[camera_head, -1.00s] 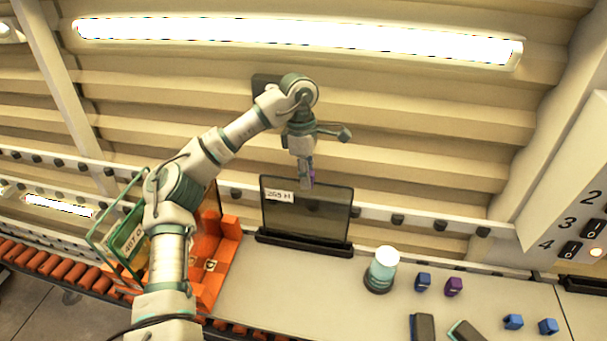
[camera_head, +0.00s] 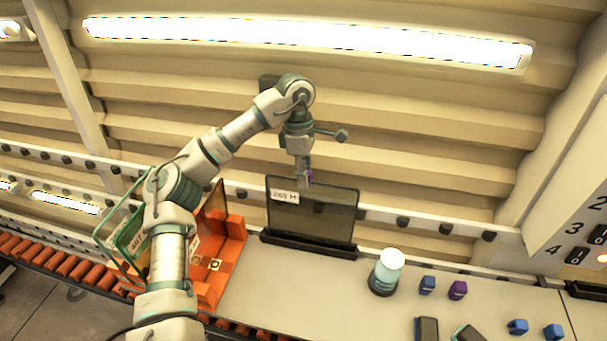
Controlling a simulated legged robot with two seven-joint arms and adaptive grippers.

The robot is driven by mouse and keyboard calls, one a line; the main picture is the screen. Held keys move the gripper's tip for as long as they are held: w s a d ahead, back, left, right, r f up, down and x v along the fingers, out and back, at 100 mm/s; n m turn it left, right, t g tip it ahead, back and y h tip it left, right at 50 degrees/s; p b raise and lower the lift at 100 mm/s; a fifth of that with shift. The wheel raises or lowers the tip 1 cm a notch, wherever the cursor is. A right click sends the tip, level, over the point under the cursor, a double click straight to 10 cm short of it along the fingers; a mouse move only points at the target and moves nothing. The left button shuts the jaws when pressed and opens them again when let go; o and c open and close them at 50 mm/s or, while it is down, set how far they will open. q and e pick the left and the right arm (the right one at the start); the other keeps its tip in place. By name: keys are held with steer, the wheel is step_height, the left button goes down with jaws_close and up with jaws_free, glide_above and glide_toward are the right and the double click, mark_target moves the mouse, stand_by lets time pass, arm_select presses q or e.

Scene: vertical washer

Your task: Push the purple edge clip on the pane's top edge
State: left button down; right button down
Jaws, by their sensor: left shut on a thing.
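The dark pane (camera_head: 325,215) stands upright in a black base (camera_head: 305,246) on the pale table, with a white label at its upper left. My left gripper (camera_head: 304,182) points down at the pane's top edge, left of its middle. It is shut on a small purple clip (camera_head: 309,174), which is mostly hidden by the fingers. The clip is at the top edge; I cannot tell how far it sits on the glass. Another purple clip (camera_head: 458,290) lies on the table at the right. My right gripper is not in view.
A jar with a white lid (camera_head: 386,272) stands right of the pane. Blue clips (camera_head: 427,285) and dark blocks (camera_head: 426,328) lie further right. An orange rack (camera_head: 222,262) holding panes stands at the left. A numbered switch panel (camera_head: 585,235) is at the far right.

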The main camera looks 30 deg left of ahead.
arm_select(q)
steer(key=shift+s+a, duration=0.1)
steer(key=shift+a, duration=0.35)
steer(key=shift+a+f, duration=0.1)
steer(key=shift+a, duration=0.05)
steer(key=shift+d, duration=0.6)
steer(key=shift+w+d+p, duration=0.2)
steer(key=shift+d+p, duration=0.1)
steer(key=shift+d, duration=0.3)
steer(key=shift+s+a, duration=0.1)
steer(key=shift+a, duration=0.1)
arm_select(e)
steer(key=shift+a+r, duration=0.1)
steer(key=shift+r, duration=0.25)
